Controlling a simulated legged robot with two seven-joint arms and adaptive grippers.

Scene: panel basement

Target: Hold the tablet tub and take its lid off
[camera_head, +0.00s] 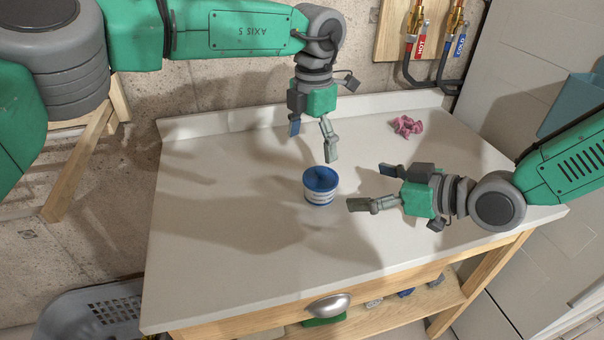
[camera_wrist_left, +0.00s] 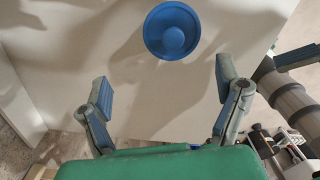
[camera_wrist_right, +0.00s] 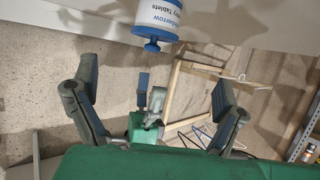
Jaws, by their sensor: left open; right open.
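The tablet tub (camera_head: 320,196) stands upright on the worktop, white with a printed label. Its blue lid (camera_head: 321,178) with a round knob is on it. The lid shows from above in the left wrist view (camera_wrist_left: 172,30), beyond the fingertips. In the right wrist view the tub's labelled side (camera_wrist_right: 158,14) shows at the top edge. My left gripper (camera_head: 312,142) is open and empty, above and behind the tub, pointing down. My right gripper (camera_head: 368,188) is open and empty, to the right of the tub, with its fingers toward it. Neither gripper visibly touches the tub.
A crumpled pink cloth (camera_head: 406,126) lies at the back right of the white worktop (camera_head: 220,250). A wall board with pipes and red and blue tags (camera_head: 420,45) is behind. A grey basket (camera_head: 95,312) is at the lower left. The worktop's left and front are clear.

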